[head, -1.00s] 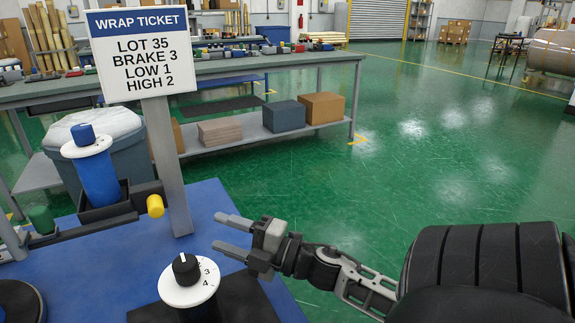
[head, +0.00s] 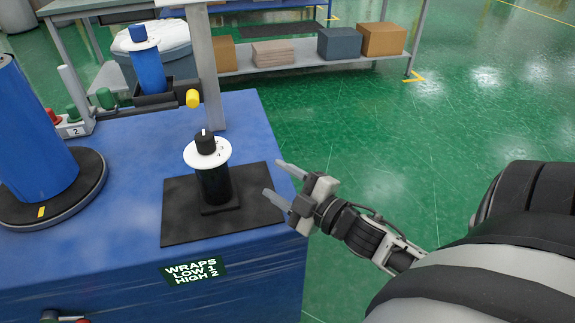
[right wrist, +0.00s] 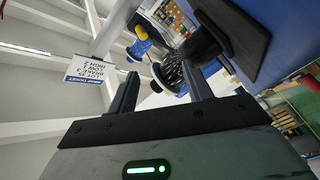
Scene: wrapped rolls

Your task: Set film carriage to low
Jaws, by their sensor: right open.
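The film carriage is a dark holder (head: 168,98) beside the grey post (head: 205,60). It carries a blue film roll (head: 150,72) with a white disc and blue knob on top, and a yellow knob (head: 193,98) at its post side. My right gripper (head: 274,178) is open and empty, to the right of the black dial (head: 205,143) and nearer than the carriage. In the right wrist view, its fingers (right wrist: 159,90) are apart with nothing held between them. My left gripper is not in view.
The dial stands on a dark mat (head: 180,220). A "WRAPS LOW 1 HIGH 2" label (head: 195,271) is on the blue front. A large blue roll (head: 32,140) stands on a turntable at left. The wrap ticket (right wrist: 88,72) shows in the right wrist view. Open green floor lies right.

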